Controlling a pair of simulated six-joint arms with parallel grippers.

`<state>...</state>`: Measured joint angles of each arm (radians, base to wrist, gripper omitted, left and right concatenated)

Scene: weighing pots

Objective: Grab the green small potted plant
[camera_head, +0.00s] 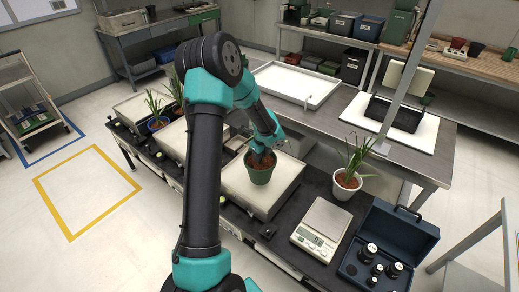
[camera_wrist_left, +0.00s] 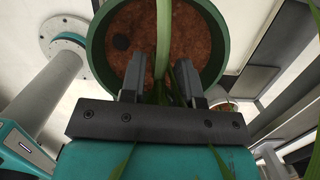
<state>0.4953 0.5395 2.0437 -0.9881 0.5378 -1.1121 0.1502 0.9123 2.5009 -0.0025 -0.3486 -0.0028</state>
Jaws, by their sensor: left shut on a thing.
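The green potted plant (camera_head: 261,175) is a small green pot with brown soil, standing on a white-topped platform (camera_head: 283,186) in the middle of the dark bench. My left gripper (camera_head: 262,157) is directly over this pot. In the left wrist view the gripper (camera_wrist_left: 163,92) is shut on the plant at its stem and leaves, with the green pot rim (camera_wrist_left: 96,45) around brown soil beyond the fingers. Green leaves pass between and below the fingers. Most of the foliage is hidden by my arm in the head view. My right gripper is not in view.
A white potted plant (camera_head: 346,184) stands to the right. A small scale (camera_head: 321,229) and a blue case of black weights (camera_head: 388,251) are at the front right. A blue potted plant (camera_head: 157,123) stands at the left. A white tray (camera_head: 296,84) lies behind.

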